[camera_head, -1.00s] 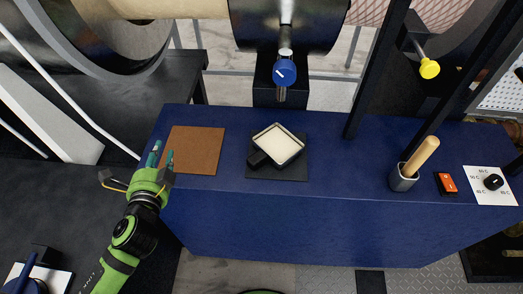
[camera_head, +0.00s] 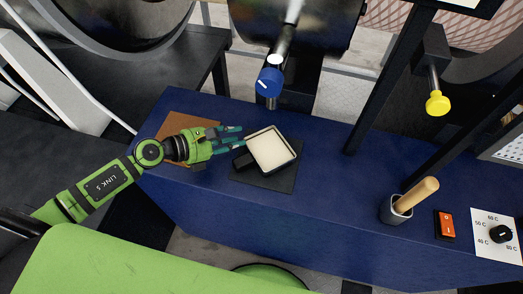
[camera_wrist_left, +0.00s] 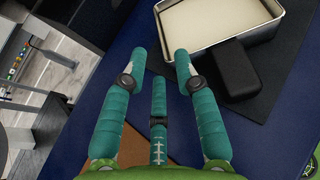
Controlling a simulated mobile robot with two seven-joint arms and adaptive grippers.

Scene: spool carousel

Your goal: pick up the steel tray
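The steel tray (camera_head: 284,149) is a square pan with cream-coloured contents and a dark block-like handle (camera_head: 244,161) on its near left side. It rests on a dark mat (camera_head: 283,182) on the blue bench. In the left wrist view the tray (camera_wrist_left: 268,33) is at the top and its black handle (camera_wrist_left: 233,69) is right of the fingers. My left gripper (camera_head: 238,136) has teal fingers pointing right, just left of the tray and close to the handle. In the left wrist view its fingers (camera_wrist_left: 160,65) are spread apart with nothing between them. My right gripper is not in view.
A brown square mat (camera_head: 178,127) lies under my left wrist. A grey cup (camera_head: 396,208) with a wooden-handled tool stands at right, beside an orange switch (camera_head: 445,225) and a dial card (camera_head: 497,234). A blue knob (camera_head: 270,82) overhangs behind the tray.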

